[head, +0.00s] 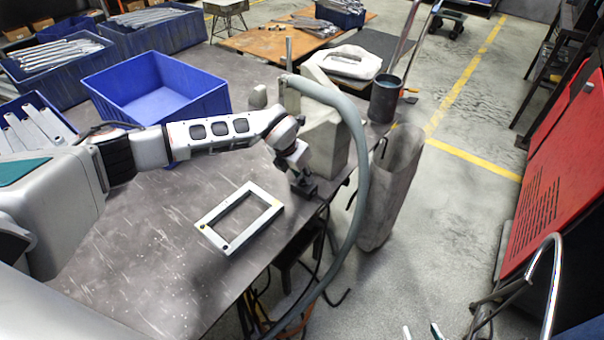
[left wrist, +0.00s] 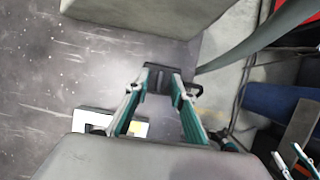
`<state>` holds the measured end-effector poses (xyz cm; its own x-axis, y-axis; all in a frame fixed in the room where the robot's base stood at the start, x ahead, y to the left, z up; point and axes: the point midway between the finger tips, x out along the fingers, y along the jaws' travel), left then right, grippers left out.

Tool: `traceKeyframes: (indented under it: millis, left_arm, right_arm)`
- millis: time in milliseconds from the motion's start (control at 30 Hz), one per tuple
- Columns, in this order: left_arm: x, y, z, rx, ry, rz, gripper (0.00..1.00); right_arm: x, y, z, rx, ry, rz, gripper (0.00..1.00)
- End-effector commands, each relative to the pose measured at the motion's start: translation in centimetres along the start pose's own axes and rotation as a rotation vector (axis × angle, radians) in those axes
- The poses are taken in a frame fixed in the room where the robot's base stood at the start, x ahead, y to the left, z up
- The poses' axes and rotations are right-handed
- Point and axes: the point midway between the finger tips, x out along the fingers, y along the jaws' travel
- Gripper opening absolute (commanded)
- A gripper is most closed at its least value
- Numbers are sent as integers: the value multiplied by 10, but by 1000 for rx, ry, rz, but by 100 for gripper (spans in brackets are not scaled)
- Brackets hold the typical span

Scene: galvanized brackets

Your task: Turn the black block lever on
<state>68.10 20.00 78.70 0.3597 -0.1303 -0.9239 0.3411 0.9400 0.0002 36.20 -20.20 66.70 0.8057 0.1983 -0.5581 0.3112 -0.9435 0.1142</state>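A small black block (head: 303,189) sits at the table's right edge, beside a light metal frame. In the left wrist view the black block (left wrist: 158,80) shows between and just beyond my left fingertips, with a dark lever-like piece (left wrist: 195,88) at its right. Its lever position is unclear. My left gripper (head: 299,172) points down at the block from above; in its wrist view the gripper's (left wrist: 160,84) fingers are apart. Whether they touch the block is unclear. My right gripper (head: 421,332) is at the bottom edge, partly cut off, its fingertips apart and empty.
The metal frame (head: 240,217) lies flat on the table (head: 130,265). A grey hose (head: 359,150) arches past the table's right edge, close to my left gripper. A pale block-shaped housing (head: 322,140) stands behind the gripper. A blue bin (head: 155,87) stands farther back.

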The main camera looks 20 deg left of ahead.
Motion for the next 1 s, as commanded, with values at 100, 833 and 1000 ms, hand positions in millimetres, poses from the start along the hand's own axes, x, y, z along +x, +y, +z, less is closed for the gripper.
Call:
traceKeyframes:
  millis: [100,833,1000]
  left_arm:
    - [0,0,0,0,0,0,24]
    - [0,1,0,86,-1,-36,0]
    - [1,2,0,199,-1,-82,0]
  right_arm:
    - [0,0,0,1,1,0,40]
    - [2,-1,3,0,-1,0,40]
    - [4,-2,8,1,-3,-1,40]
